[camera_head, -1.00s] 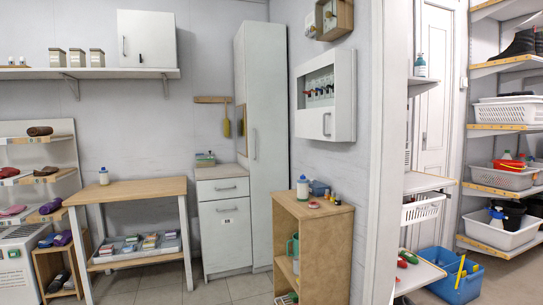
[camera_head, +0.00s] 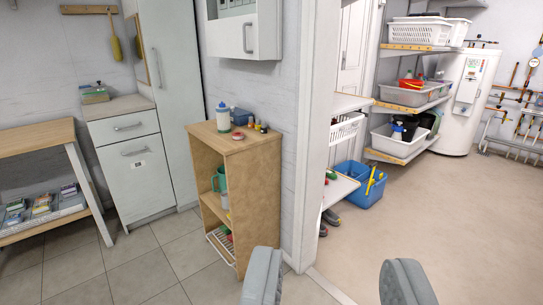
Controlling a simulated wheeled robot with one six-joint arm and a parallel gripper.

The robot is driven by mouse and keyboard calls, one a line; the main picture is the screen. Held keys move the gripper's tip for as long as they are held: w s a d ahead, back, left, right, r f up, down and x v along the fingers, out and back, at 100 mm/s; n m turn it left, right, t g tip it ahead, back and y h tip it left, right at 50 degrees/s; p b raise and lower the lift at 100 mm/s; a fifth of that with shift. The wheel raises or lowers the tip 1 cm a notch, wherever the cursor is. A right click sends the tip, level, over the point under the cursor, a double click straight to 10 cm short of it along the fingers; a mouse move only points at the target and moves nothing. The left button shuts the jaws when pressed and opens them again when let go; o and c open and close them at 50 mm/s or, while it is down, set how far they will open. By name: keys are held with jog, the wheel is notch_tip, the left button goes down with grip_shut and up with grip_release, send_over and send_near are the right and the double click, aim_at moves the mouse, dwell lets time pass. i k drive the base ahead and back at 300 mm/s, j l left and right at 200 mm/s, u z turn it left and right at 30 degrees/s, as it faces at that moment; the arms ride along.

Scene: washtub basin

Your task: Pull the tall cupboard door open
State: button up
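The tall cupboard (camera_head: 174,80) is a narrow white unit in the corner, left of the wooden shelf unit. Its door looks shut, and a long vertical metal handle (camera_head: 157,68) runs down it. The cupboard's top is out of view. My gripper (camera_head: 333,285) shows at the bottom edge as two grey fingers set wide apart. It is open, with only floor between the fingers. It is well in front of the cupboard and to its right, touching nothing.
A low wooden shelf unit (camera_head: 243,185) stands right of the cupboard, bottles on top. A white drawer cabinet (camera_head: 131,175) stands to its left, with a wooden table (camera_head: 37,137) further left. A wall end (camera_head: 316,130) divides off another room. Tiled floor (camera_head: 120,275) in front is clear.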

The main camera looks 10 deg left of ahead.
aim_at(168, 26)
jog(key=i+j, duration=0.35)
jog(key=j, duration=0.15)
jog(key=i+j, duration=0.75)
jog(key=j, duration=0.2)
jog(key=i+j+z, duration=0.1)
jog(key=i+j, duration=0.25)
jog(key=j, duration=0.15)
jog(key=i+j, duration=0.35)
jog(key=j, duration=0.15)
jog(key=i+j, duration=0.35)
jog(key=j, duration=0.15)
jog(key=i+j, duration=0.35)
jog(key=j, duration=0.15)
